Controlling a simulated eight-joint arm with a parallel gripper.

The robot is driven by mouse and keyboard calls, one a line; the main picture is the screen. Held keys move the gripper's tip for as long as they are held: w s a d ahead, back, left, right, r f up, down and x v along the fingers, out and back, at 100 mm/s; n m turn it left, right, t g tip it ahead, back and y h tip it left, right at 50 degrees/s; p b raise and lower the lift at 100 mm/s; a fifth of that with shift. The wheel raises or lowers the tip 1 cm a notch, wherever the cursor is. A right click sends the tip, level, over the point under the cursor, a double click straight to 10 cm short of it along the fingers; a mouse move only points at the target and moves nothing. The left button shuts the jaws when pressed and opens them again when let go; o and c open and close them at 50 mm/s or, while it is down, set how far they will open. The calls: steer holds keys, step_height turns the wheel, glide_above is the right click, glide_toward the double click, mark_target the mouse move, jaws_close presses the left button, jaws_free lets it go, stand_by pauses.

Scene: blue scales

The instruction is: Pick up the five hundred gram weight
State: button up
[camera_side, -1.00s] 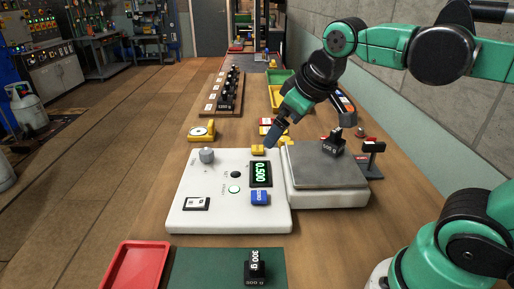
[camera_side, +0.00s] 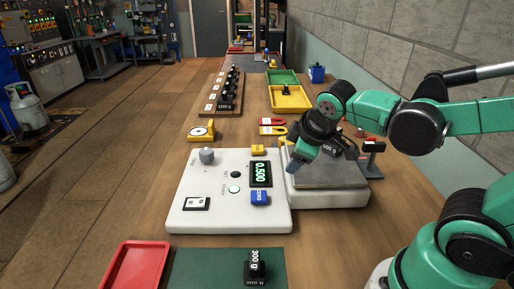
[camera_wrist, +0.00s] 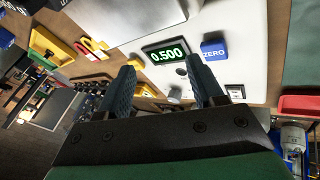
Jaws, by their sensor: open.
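The black 500 g weight (camera_side: 336,149) sits on the grey pan (camera_side: 330,180) of the scale, toward its back, partly hidden behind my arm in the side view. My gripper (camera_side: 298,160) is over the left part of the pan, to the left of the weight and apart from it. In the wrist view my gripper (camera_wrist: 167,76) has its two fingers spread with nothing between them. The scale's display (camera_side: 261,173) reads 0.500, and this display also shows in the wrist view (camera_wrist: 166,54). The weight cannot be clearly told in the wrist view.
A black 300 g weight (camera_side: 255,267) stands on the green mat (camera_side: 210,268) beside a red tray (camera_side: 135,268). Several black weights stand in a wooden rack (camera_side: 222,112). Yellow (camera_side: 291,107) and green (camera_side: 282,77) bins are behind the scale. A small stand (camera_side: 372,160) is right of the pan.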

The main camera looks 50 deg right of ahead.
mark_target(339, 132)
steer(key=d+n+g+h, duration=0.1)
steer(key=d+n+h, duration=0.1)
steer(key=w+d+n+g+h, duration=0.1)
steer(key=d+n+h, duration=0.1)
steer(key=d+n, duration=0.1)
steer(key=d+f+n+h, duration=0.1)
steer(key=d+n, duration=0.1)
steer(key=d, duration=0.1)
steer(key=shift+w+d+n+g+h, duration=0.2)
steer(key=shift+d+n+g+h, duration=0.05)
steer(key=shift+n+g+h, duration=0.15)
steer(key=d+n+h, duration=0.1)
steer(key=d+n+g+h, duration=0.2)
steer(key=d+n, duration=0.1)
steer(key=shift+s+h, duration=0.3)
steer(key=shift+s+d+n+g+h, duration=0.15)
steer(key=shift+d+n+g+h, duration=0.25)
steer(key=shift+n, duration=0.1)
steer(key=shift+x, duration=2.7)
steer(key=shift+c, duration=0.2)
jaws_close()
steer(key=shift+r, duration=0.1)
